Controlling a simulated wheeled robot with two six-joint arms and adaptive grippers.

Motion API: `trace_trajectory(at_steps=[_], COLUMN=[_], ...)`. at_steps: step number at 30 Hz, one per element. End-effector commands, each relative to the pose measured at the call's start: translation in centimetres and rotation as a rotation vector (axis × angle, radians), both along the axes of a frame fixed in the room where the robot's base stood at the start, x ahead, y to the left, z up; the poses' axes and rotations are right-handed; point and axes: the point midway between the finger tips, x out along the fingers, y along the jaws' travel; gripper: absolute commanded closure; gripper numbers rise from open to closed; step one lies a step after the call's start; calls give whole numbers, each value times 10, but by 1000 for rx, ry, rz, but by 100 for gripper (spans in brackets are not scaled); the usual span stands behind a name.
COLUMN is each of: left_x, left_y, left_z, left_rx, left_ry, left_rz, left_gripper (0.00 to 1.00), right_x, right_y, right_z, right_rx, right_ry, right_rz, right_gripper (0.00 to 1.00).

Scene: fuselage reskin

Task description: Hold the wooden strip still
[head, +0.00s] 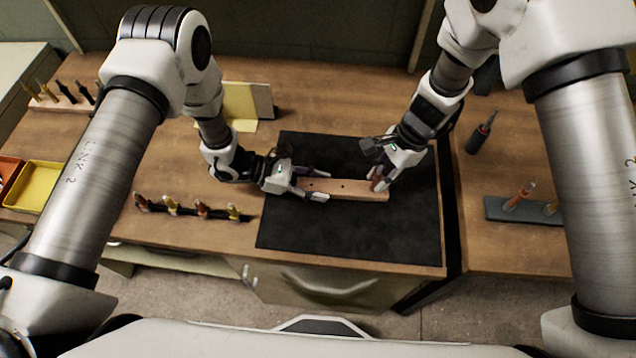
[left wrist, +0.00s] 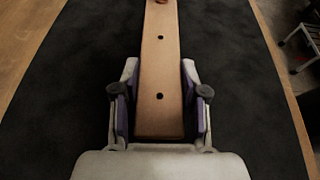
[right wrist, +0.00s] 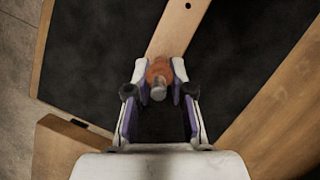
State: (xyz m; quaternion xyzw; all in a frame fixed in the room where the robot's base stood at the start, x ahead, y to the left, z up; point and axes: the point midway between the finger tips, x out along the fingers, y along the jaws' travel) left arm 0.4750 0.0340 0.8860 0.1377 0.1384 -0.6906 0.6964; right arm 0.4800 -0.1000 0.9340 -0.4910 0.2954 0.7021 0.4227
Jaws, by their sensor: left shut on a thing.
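The wooden strip (head: 345,188) is a light, narrow bar with dark holes, lying flat on the black mat (head: 345,235). My left gripper (head: 322,184) is shut on its left end, one finger along each side, as the strip in the left wrist view (left wrist: 160,75) shows. My right gripper (head: 379,184) is at the strip's right end. Its fingers close in on an orange-copper fastener (right wrist: 159,73) with a silver tip, which stands over that end of the strip. Whether the fastener sits in a hole is hidden.
Several fasteners stand in a row (head: 195,210) left of the mat. A yellow tray (head: 38,186) is at the far left. A dark-handled tool (head: 481,135) and a grey holder (head: 530,212) are on the right. The mat's front part is clear.

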Motion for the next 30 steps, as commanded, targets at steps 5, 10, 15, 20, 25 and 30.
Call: trace_trajectory(at_steps=[5, 10, 15, 20, 25, 30], left_x=[-1, -1, -1, -1, -1, -1], left_y=[0, 0, 0, 0, 0, 0], left_z=[-1, -2, -2, -2, -2, -2], left_rx=[2, 3, 3, 3, 3, 3], left_ry=[3, 3, 3, 3, 3, 3], left_rz=[-1, -1, -1, -1, -1, -1], left_gripper=[95, 95, 95, 95, 95, 95], right_x=[0, 0, 0, 0, 0, 0], right_y=[0, 0, 0, 0, 0, 0], right_z=[0, 5, 10, 15, 19, 24], right_rx=[0, -1, -1, 0, 0, 0], right_ry=[0, -1, -1, 0, 1, -1], right_rz=[0, 1, 1, 0, 0, 0], right_gripper=[100, 100, 100, 100, 100, 100])
